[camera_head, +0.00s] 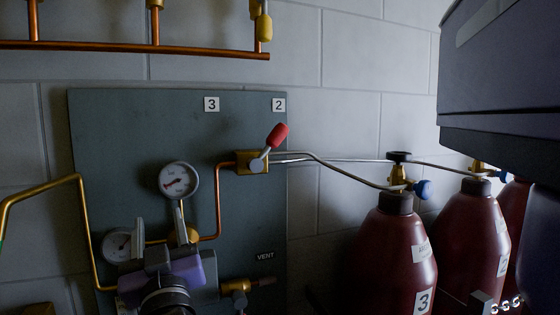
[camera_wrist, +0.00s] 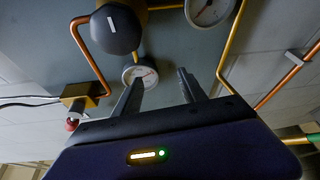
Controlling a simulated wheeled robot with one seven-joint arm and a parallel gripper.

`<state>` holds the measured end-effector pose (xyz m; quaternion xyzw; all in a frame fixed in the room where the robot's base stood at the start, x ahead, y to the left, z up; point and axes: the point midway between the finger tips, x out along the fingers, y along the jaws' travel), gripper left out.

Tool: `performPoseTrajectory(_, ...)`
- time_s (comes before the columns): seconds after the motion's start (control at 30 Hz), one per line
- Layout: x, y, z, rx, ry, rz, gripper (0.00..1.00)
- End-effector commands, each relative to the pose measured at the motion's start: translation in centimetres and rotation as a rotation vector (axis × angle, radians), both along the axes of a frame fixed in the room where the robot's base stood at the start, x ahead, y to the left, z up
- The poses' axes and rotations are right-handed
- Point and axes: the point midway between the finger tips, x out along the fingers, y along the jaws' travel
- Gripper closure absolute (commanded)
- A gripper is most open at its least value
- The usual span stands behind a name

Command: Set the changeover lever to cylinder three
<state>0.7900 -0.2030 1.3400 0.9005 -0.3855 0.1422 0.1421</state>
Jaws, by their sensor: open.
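The changeover lever has a red grip (camera_head: 278,134) on a brass valve block (camera_head: 252,162) on the grey-green panel (camera_head: 130,125). It tilts up and right, towards the label 2 (camera_head: 279,104). The label 3 (camera_head: 211,104) is up and left of the valve. In the wrist view the valve block (camera_wrist: 82,93) and red grip (camera_wrist: 72,124) are at the left, outside the fingers. My gripper (camera_head: 160,247) is low and left of the lever, apart from it. In the wrist view my gripper (camera_wrist: 158,88) is open and empty, fingers spread before a gauge.
A gauge (camera_head: 178,181) and a lower gauge (camera_head: 122,245) are near my gripper. A dark round knob (camera_wrist: 115,29) is ahead in the wrist view. Copper pipe (camera_head: 218,205) runs below the valve. Dark red cylinders (camera_head: 393,245) stand at the right.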

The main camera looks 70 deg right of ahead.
Motion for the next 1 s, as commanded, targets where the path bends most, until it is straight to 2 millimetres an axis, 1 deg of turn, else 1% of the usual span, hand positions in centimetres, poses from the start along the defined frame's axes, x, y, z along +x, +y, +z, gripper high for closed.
performPoseTrajectory(0.03, -0.6, -1.5, 2.7, 0.033, -0.046, -0.062, 0.51)
performPoseTrajectory(0.1, -1.9, -3.5, 5.5, 0.087, -0.1, -0.15, 0.51)
performPoseTrajectory(0.17, -3.3, -5.1, 7.6, 0.14, -0.148, -0.223, 0.51)
performPoseTrajectory(0.2, -4.3, -6.1, 8.9, 0.181, -0.184, -0.271, 0.51)
performPoseTrajectory(0.27, -6.0, -7.4, 10.7, 0.244, -0.238, -0.34, 0.51)
performPoseTrajectory(0.3, -7.3, -8.1, 11.8, 0.288, -0.277, -0.382, 0.51)
performPoseTrajectory(0.4, -10.2, -9.6, 13.7, 0.397, -0.366, -0.477, 0.51)
performPoseTrajectory(0.5, -12.6, -10.4, 14.9, 0.491, -0.441, -0.546, 0.51)
performPoseTrajectory(0.63, -14.7, -10.8, 15.5, 0.575, -0.505, -0.601, 0.51)
performPoseTrajectory(0.77, -15.6, -11.2, 15.7, 0.611, -0.532, -0.625, 0.51)
performPoseTrajectory(0.83, -15.7, -11.8, 15.8, 0.616, -0.534, -0.629, 0.51)
performPoseTrajectory(1.0, -15.7, -14.2, 15.9, 0.613, -0.532, -0.631, 0.51)
